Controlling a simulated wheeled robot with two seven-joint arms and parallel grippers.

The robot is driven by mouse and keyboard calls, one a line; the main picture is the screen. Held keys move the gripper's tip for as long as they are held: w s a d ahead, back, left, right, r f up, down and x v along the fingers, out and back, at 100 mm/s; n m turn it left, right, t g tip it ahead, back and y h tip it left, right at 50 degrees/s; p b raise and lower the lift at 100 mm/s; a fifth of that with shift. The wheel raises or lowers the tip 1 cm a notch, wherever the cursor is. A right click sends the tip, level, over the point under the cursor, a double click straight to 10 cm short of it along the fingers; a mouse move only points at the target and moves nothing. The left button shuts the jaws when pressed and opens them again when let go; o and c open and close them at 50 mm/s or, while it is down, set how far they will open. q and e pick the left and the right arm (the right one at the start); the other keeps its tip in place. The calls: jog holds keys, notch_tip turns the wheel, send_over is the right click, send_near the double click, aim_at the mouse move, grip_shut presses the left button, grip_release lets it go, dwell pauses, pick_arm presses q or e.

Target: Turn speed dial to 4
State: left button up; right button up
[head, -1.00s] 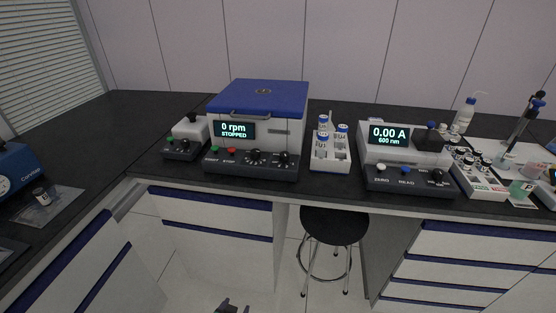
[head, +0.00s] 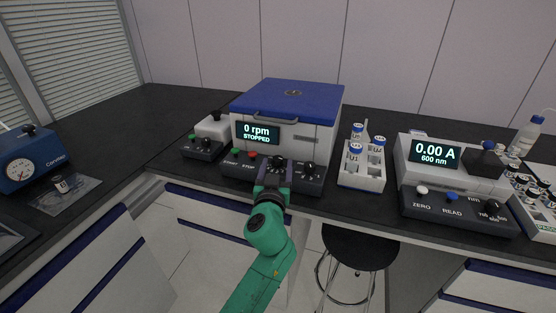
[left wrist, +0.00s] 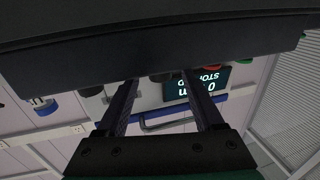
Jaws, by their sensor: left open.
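The centrifuge (head: 285,125) has a blue lid, and its display (head: 258,133) reads 0 rpm, STOPPED. Its dark front panel carries two black dials: a left dial (head: 278,162), partly hidden by my gripper, and a right dial (head: 308,170). I cannot read their labels or settings. My left gripper (head: 273,182) is at the panel in front of the left dial. In the left wrist view, which is upside down, the open fingers (left wrist: 160,82) stand on either side of a dark knob; contact cannot be told. My right gripper is not in view.
A green button (head: 235,153) and a red button (head: 253,155) sit left of the dials. A vial rack (head: 362,175) stands right of the centrifuge, then a photometer (head: 455,165). A small control box (head: 203,148) is at its left. A stool (head: 360,247) stands below the bench.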

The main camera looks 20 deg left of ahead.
pick_arm(q)
jog(key=shift+w+a, duration=0.15)
jog(key=shift+w, duration=0.8)
grip_shut()
jog(key=shift+a+r+m+h+p, duration=0.1)
jog(key=shift+r+m+h+p, duration=0.1)
jog(key=shift+m+h+p, duration=0.5)
jog(key=m+h+p, duration=0.1)
jog(key=h+p, duration=0.1)
jog(key=m+h+p, duration=0.2)
jog(key=p, duration=0.1)
jog(key=m+h+p, duration=0.1)
jog(key=h+p, duration=0.1)
jog(key=h, duration=0.1)
jog(key=shift+a+r+g, duration=0.1)
jog(key=shift+a+g, duration=0.25)
jog(key=shift+g, duration=0.05)
jog(key=m+h, duration=0.1)
jog(key=g+h+p, duration=0.1)
jog(key=shift+f+m+h, duration=0.2)
jog(key=shift+m+h, duration=0.1)
jog(key=shift+m, duration=0.1)
jog(key=shift+w+a+f+m+g+h, duration=0.1)
jog(key=shift+m+g+h, duration=0.9)
jog(key=shift+h, duration=0.4)
